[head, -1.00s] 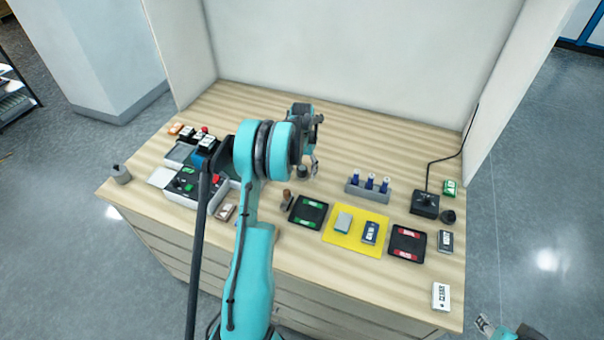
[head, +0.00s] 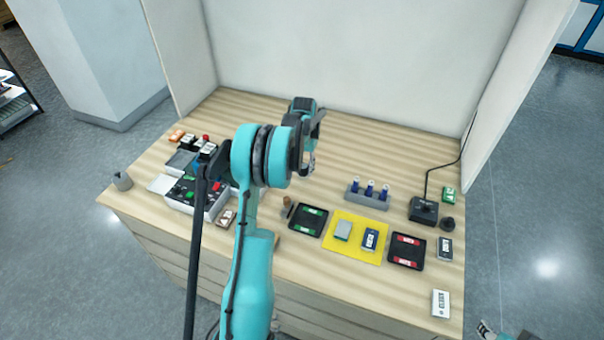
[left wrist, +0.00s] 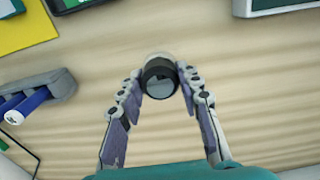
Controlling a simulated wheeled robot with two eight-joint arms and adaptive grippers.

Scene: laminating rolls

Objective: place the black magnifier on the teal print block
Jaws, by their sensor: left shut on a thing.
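The black magnifier (left wrist: 160,78), a short dark cylinder with a glassy end and a pale rim, is between the fingertips of my left gripper (left wrist: 158,82). In the head view my left gripper (head: 309,163) is over the back middle of the table, and my arm hides the magnifier. The teal print block (head: 343,231), a pale grey-teal slab, lies on the left part of the yellow mat (head: 355,253), in front and right of the gripper. My right gripper (head: 486,331) shows only partly at the bottom right, off the table; its jaws are unclear.
A dark navy block (head: 370,240) lies beside the teal one. Trays with green (head: 308,220) and red (head: 406,251) labels flank the mat. A grey rack with blue bottles (head: 368,194) stands behind it. A corded black joystick box (head: 423,210) is at right.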

